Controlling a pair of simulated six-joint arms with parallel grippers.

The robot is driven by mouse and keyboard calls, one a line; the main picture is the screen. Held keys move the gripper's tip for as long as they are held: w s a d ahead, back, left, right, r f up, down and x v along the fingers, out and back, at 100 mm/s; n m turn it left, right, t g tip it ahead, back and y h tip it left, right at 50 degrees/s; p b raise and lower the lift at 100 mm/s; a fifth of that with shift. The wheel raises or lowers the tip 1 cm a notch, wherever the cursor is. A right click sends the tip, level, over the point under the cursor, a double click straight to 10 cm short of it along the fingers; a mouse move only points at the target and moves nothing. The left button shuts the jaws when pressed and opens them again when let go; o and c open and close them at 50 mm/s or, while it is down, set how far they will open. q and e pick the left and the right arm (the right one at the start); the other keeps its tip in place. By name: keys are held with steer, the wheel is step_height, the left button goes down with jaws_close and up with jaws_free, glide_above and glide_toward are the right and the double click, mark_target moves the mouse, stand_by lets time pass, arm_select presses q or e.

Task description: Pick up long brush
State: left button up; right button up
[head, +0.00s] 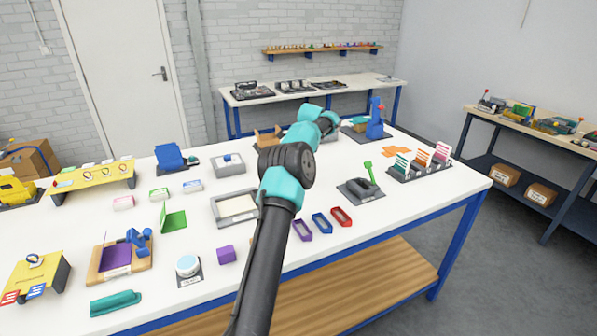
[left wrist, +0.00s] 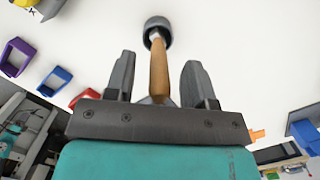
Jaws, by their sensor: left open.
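A long tool with a light wooden handle (left wrist: 158,72) and a dark grey round end (left wrist: 157,30) lies ahead of my left gripper in the left wrist view; it looks like the long brush, but no bristles are clear. My left gripper (left wrist: 159,62) is open. The handle shows between its two dark fingers, with white gaps on both sides; I cannot tell how deep it is between them. In the head view one arm of mine reaches across the table, and its gripper and the tool are hidden behind its teal joints. My right gripper is not in view.
Purple (head: 302,230), blue (head: 321,223) and red (head: 341,216) trays lie right of my arm on the white table (head: 390,212). A grey stand with a green part (head: 368,174), a card rack (head: 420,166) and a blue device (head: 375,120) stand further right and back.

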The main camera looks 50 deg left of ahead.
arm_select(q)
steer(key=shift+s+a+f, duration=0.1)
steer(key=shift+f, duration=0.6)
steer(key=shift+c, duration=0.3)
jaws_close()
